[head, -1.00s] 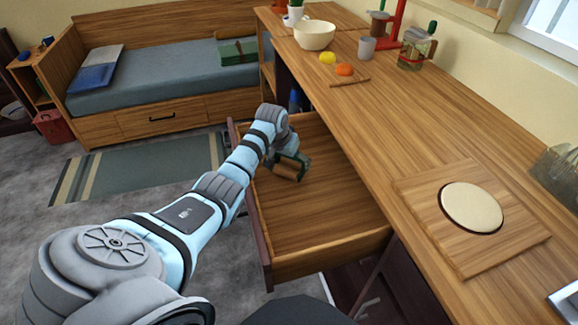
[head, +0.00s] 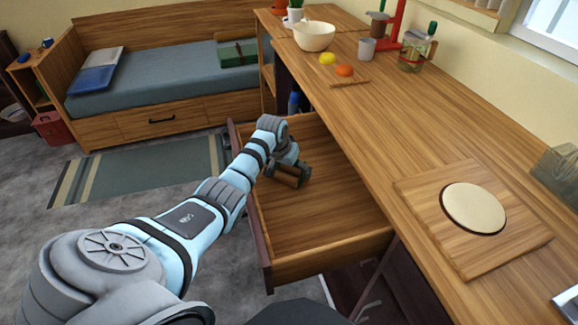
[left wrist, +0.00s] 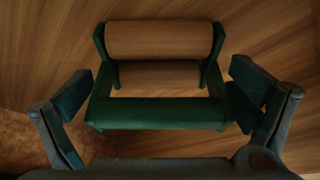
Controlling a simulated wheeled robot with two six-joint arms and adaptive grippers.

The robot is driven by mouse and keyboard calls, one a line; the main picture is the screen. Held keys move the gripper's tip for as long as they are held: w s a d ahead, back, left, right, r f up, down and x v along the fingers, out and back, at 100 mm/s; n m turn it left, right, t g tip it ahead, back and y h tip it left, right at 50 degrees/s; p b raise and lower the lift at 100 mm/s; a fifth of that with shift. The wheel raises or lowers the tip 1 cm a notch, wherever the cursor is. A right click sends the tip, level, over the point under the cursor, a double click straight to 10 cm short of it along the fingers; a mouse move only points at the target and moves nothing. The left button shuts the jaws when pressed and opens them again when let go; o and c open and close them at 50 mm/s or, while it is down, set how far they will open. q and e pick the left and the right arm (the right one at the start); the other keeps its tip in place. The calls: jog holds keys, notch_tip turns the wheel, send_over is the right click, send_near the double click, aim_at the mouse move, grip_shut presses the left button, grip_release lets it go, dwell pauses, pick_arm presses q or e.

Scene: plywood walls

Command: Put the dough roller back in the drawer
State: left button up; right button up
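The dough roller (head: 288,177) has wooden rollers and a green frame. It lies inside the open drawer (head: 318,225), towards its far left end. In the left wrist view the roller (left wrist: 158,42) shows whole, with its green handle bar (left wrist: 157,113) closest to the camera. My left gripper (head: 287,166) is down in the drawer at the roller. Its two fingers (left wrist: 160,97) stand spread on either side of the green bar, with a small gap at each end. My right gripper is not in view.
The wooden counter (head: 400,140) runs along the drawer's right side. A board (head: 415,215) with a round dough disc (head: 473,208) lies on it. A bowl (head: 314,36), a cup (head: 367,48) and a jar (head: 413,56) stand farther back. The drawer's near part is empty.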

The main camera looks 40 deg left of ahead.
pick_arm(q)
jog(key=shift+r, duration=0.55)
jog(key=p+v, duration=0.5)
jog(key=v, duration=0.7)
jog(key=shift+r, duration=0.15)
